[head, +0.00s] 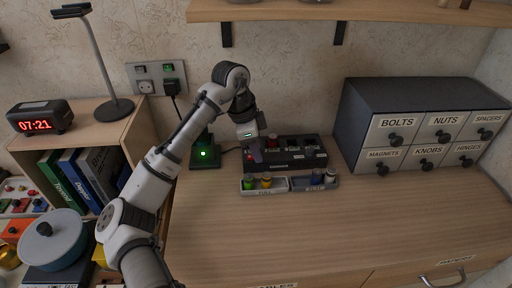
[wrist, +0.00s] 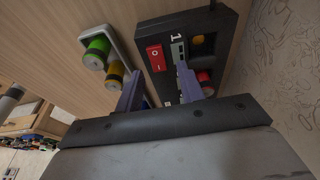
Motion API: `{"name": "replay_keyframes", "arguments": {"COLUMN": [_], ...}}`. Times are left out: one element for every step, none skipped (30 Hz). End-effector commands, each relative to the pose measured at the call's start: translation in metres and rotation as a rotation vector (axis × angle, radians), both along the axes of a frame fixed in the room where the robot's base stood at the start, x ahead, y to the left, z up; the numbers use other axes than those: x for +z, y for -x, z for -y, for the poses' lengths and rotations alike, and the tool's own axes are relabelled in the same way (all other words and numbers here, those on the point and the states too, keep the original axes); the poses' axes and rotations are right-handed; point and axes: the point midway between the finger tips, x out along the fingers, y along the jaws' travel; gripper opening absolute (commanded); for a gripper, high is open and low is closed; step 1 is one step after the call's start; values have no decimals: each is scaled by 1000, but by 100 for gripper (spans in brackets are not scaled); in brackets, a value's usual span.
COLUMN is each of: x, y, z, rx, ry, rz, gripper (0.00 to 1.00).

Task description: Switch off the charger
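The charger (head: 292,165) is a black box on the wooden counter with batteries in its bays. In the wrist view the charger (wrist: 195,22) fills the upper middle. Its red rocker switch (wrist: 155,58), marked with a bar and a circle, faces the camera; I cannot tell which side is pressed. My gripper (head: 257,152) is over the left end of the charger, pointing down. In the wrist view its two fingers (wrist: 158,74) are apart with nothing held, and the switch shows between their tips. Whether a finger touches the charger is unclear.
Small grey trays with cells, one labelled FULL (head: 263,191), lie in front of the charger. A black device with a green light (head: 204,153) stands left. A drawer cabinet (head: 365,130) stands right. A shelf (head: 350,12) hangs above. The front counter is clear.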

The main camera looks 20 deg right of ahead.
Motion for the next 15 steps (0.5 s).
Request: {"name": "replay_keyframes", "arguments": {"x": [4,8,14,18,23,31,36,41,47,52,56,60,62,65,67], "y": [-1,-1,-1,-1,-2,-3,-3,-4,-3,-4,-5,-5,-5,-5,-5], "z": [-1,-2,-3,-4,-5,-7,-9,-10,-11,-13,-14,-15,-16,-17,-17], "rx": [1,0,0,-1,0,1,1,1,0,1,1,1,1,1,1], "ry": [0,1,2,1,2,2,1,2,2,0,-1,0,0,0,0], "rz": [2,2,3,2,2,3,3,3,2,3,3,2,2,2,2], "gripper": [38,38,38,38,38,38,38,38,38,38,38,38,38,38,38]}}
